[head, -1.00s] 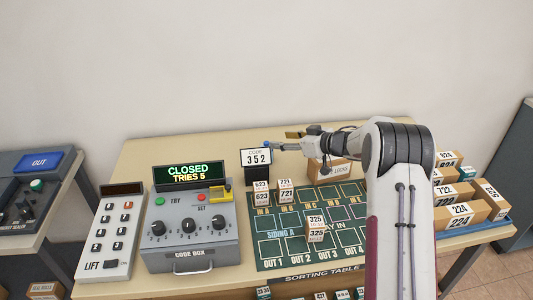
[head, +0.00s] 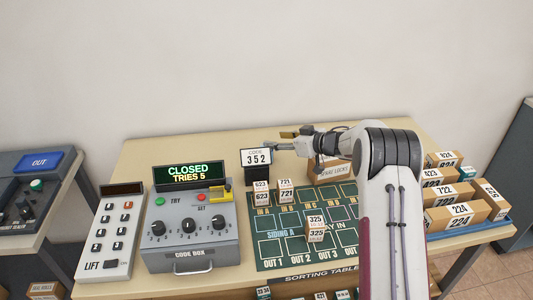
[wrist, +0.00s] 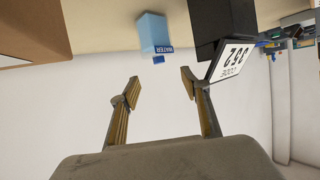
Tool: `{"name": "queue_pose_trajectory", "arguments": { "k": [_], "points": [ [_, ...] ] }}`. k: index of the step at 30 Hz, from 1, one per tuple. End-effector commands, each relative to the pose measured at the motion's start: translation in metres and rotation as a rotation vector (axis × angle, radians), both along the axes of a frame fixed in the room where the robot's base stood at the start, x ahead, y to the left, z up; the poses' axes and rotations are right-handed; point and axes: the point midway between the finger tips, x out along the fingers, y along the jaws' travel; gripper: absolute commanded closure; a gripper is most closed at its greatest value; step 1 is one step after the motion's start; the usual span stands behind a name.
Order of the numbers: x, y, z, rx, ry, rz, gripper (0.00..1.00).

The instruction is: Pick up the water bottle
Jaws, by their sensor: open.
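The water bottle (wrist: 155,32) is a light blue block-like bottle with a dark blue "WATER" label. In the wrist view it shows inverted, beyond the fingertips and between their lines, with a clear gap. My gripper (wrist: 160,88) is open with nothing between its fingers. In the head view my gripper (head: 288,140) is over the back of the table, just right of the "CODE 352" sign. I cannot clearly tell the bottle from the gripper there.
The black-based code sign (wrist: 222,35) stands close beside the bottle. A cardboard box (wrist: 28,35) is on its other side. The code box (head: 190,232), the sorting board (head: 290,225) with small parcels, and several larger parcels (head: 465,213) fill the table's front and right.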

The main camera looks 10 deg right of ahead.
Motion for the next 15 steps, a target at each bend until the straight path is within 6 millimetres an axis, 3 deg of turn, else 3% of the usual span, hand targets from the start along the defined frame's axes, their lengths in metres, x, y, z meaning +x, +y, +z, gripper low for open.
{"name": "queue_pose_trajectory", "arguments": {
  "k": [15],
  "points": [
    [0.024,0.021,-0.028,0.0,0.0,0.001,0.53]
  ]
}}
